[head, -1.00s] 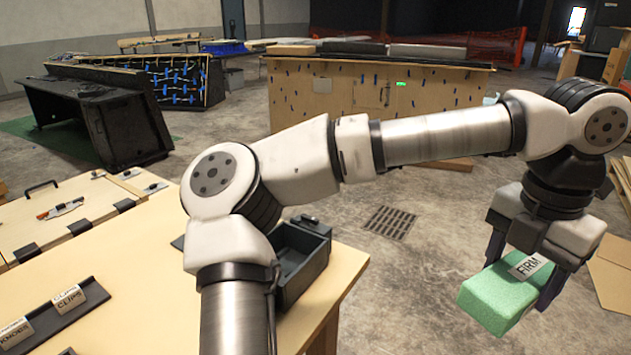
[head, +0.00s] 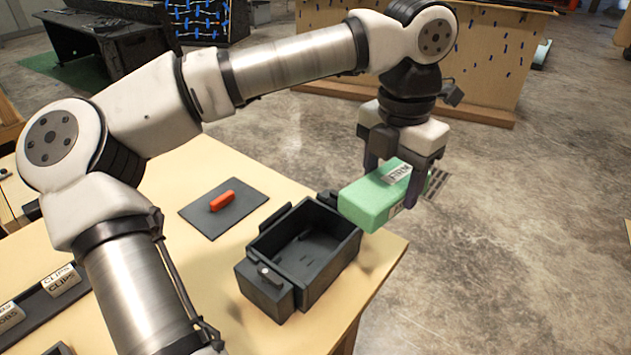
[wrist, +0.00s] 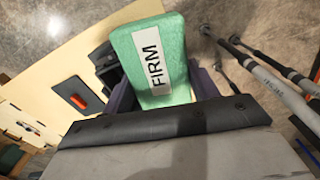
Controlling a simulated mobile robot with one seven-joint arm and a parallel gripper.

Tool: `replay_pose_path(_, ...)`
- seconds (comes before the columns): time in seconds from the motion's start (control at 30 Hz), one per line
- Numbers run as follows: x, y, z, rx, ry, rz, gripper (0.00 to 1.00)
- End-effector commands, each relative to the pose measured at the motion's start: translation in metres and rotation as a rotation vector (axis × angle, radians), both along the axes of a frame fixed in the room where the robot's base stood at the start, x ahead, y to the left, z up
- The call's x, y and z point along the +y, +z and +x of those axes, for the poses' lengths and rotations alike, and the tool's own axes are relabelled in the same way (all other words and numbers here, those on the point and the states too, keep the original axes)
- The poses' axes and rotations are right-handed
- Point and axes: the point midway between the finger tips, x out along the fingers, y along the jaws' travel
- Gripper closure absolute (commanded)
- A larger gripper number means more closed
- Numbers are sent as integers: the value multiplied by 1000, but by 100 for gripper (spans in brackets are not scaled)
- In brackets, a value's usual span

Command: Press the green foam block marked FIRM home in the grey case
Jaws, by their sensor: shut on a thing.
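The green foam block (head: 372,200) carries a white label reading FIRM. My gripper (head: 402,182) is shut on it and holds it in the air, a little tilted, by the case's upper right end. In the wrist view the block (wrist: 177,60) shows between the fingers with its FIRM label facing the camera. The dark grey case (head: 272,290) stands open on the wooden table near its right corner, and its visible inside is empty. In the wrist view only a dark part of the case shows beside the block, mostly hidden.
A dark mat (head: 247,217) with an orange-red piece (head: 222,201) on it lies left of the case. The table (head: 385,250) ends just right of the case, with concrete floor beyond.

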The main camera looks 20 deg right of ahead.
Motion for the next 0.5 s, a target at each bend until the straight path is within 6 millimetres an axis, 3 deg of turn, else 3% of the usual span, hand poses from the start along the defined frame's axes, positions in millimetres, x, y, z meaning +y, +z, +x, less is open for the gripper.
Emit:
replay_pose_path(0.03,19,-3,11,0,35,0,62)
replay_pose_path(0.2,68,-9,32,0,113,1,62)
replay_pose_path(0.33,94,-13,40,1,152,1,62)
replay_pose_path(0.5,110,-15,44,0,175,0,62)
